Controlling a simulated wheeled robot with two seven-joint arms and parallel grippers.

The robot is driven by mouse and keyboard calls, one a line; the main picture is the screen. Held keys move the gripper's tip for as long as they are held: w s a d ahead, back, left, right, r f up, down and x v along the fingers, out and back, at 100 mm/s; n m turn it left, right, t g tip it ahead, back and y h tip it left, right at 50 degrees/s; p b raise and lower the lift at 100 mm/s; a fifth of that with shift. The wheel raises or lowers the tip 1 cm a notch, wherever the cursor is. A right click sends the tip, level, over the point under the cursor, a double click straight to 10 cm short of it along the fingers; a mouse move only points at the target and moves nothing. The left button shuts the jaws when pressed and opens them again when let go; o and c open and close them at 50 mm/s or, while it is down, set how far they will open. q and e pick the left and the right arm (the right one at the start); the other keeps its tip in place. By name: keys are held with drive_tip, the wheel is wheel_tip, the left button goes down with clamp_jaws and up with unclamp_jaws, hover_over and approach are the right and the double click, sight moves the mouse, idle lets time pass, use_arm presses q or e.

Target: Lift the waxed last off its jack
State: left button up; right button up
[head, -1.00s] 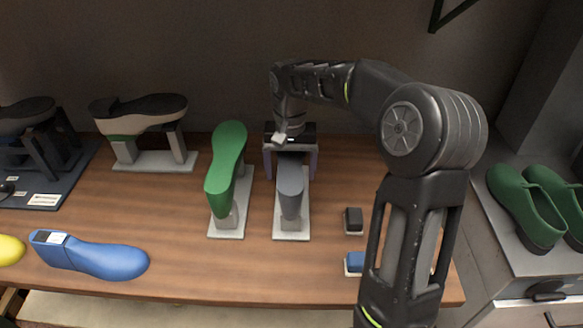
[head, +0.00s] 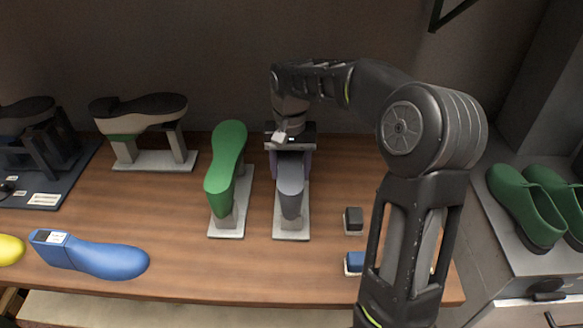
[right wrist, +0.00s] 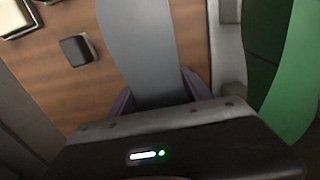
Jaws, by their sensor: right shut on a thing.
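A grey last (head: 291,190) sits sole up on its jack, whose pale base plate (head: 291,228) rests on the wooden bench. My right gripper (head: 292,170) comes down from behind and is shut on the grey last, with its purple fingers on either side. In the right wrist view the grey last (right wrist: 142,45) runs between the fingers; the gripper body hides its near end. I see no gap between the last and its jack. A green last (head: 226,165) stands on another jack just to the left. My left gripper is out of view.
A black-and-beige shoe (head: 140,112) stands on a jack at the back left. A blue last (head: 100,259) lies at the front left. Green shoes (head: 525,208) stand on a side surface.

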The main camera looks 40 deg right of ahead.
clamp_jaws()
drive_tip(key=shift+r, duration=0.1)
idle(0.3)
wheel_tip(320, 180, up, 7)
drive_tip(key=shift+w+r, duration=0.1)
drive_tip(key=shift+r, duration=0.1)
drive_tip(key=shift+r+p, duration=0.6)
drive_tip(key=shift+r, duration=0.25)
drive_tip(key=shift+r+p, duration=0.45)
drive_tip(key=shift+f, duration=0.1)
